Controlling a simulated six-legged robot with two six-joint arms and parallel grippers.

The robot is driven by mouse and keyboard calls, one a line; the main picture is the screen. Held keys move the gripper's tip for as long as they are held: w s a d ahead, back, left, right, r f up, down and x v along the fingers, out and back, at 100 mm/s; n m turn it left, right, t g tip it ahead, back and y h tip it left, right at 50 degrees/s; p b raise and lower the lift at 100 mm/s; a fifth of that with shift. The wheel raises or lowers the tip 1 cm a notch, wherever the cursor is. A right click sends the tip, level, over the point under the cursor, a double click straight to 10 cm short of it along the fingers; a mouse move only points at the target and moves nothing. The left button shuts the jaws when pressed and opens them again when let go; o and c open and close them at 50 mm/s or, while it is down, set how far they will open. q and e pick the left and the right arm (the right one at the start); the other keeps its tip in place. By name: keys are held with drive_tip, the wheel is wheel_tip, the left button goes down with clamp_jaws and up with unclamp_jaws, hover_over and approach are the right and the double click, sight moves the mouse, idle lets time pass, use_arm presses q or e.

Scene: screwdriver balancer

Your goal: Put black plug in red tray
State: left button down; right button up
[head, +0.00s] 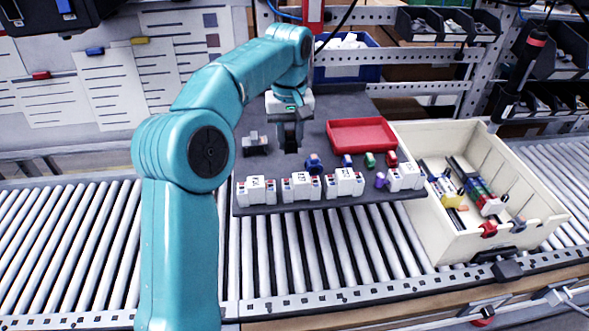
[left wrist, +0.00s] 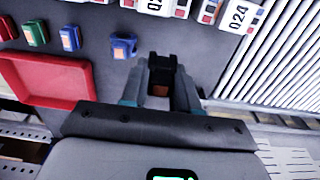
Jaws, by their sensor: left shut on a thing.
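My left gripper (head: 289,142) hangs over the dark grey board, left of the red tray. In the left wrist view the gripper (left wrist: 161,84) is shut on the black plug (left wrist: 161,66), which has an orange patch and shows between the fingertips. In the head view the plug is hard to tell from the dark fingers. The red tray (head: 361,135) lies empty at the back right of the board. It also shows at the left of the left wrist view (left wrist: 45,80). My right gripper is not in view.
A grey part (head: 254,144) lies left. A cream bin (head: 440,247) stands right.

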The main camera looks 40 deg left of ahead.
sight(291, 152)
use_arm(q)
drive_tip(key=f, duration=0.4)
drive_tip(key=shift+w+a, duration=0.2)
drive_tip(key=shift+w, duration=0.05)
drive_tip(key=shift+s+d+f, duration=0.15)
drive_tip(key=shift+f, duration=0.1)
wheel_tip(291, 152, down, 4)
drive_tip(key=shift+f, duration=0.1)
drive_tip(key=shift+s+d+r, duration=0.1)
drive_tip(key=shift+s+r, duration=0.05)
drive_tip(key=shift+r, duration=0.05)
drive_tip(key=shift+f, duration=0.15)
drive_tip(key=c, duration=1.1)
unclamp_jaws()
drive_tip(key=shift+w+f, duration=0.15)
drive_tip(key=shift+w, duration=0.1)
